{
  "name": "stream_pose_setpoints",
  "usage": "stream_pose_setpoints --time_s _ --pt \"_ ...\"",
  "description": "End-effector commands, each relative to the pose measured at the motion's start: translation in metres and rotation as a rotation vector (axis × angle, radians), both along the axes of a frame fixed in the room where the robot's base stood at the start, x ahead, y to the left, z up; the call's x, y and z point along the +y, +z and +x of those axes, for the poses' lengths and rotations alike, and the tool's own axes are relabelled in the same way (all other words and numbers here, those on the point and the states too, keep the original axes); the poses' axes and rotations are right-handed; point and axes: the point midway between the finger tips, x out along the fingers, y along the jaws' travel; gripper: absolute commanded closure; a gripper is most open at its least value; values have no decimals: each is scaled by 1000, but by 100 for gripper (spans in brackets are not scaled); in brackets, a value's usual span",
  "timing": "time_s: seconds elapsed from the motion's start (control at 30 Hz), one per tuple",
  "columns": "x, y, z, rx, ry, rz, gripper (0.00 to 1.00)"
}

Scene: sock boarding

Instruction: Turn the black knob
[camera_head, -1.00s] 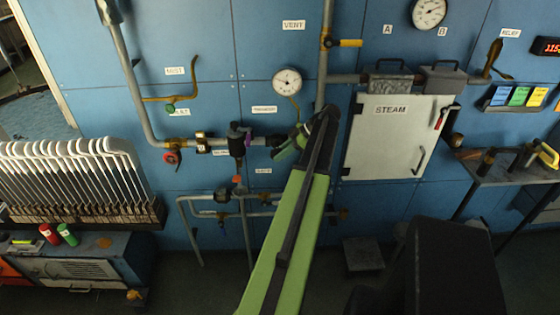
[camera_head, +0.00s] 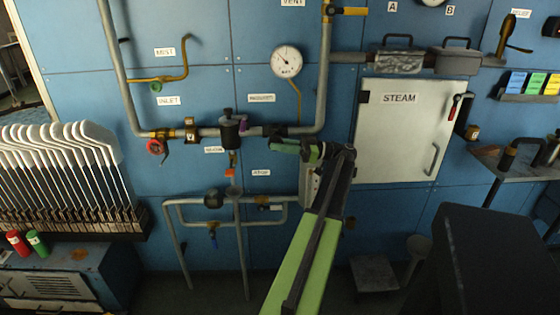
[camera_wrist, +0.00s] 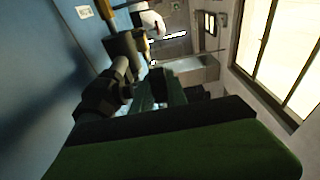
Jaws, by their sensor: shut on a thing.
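The black knob (camera_head: 275,131) is at the right part of the horizontal pipe, under the round gauge. My gripper (camera_head: 276,146), green at its jaws, reaches it from the lower right and points left along the pipe. The jaws are shut on the knob, though the contact itself is mostly hidden. In the wrist view a black part (camera_wrist: 98,95) on the pipe stands beside the green jaws (camera_wrist: 150,105), with the near jaw filling the bottom.
A black valve body (camera_head: 230,130) with a purple part is just left, and a brass fitting (camera_head: 190,130) and red handwheel (camera_head: 155,147) further left. The white STEAM door (camera_head: 400,130) is right. A rack of white sock boards (camera_head: 70,165) stands left.

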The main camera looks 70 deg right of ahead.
Motion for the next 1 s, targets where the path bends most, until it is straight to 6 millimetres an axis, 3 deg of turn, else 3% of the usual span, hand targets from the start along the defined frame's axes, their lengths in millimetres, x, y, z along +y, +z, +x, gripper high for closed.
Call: stream_pose_setpoints --time_s 0.03,0.5,1.0 --pt "1 -14 3 -35 1 13 100" --pt "2 -8 6 -295 3 115 100" --pt "2 -4 6 -345 3 137 100"
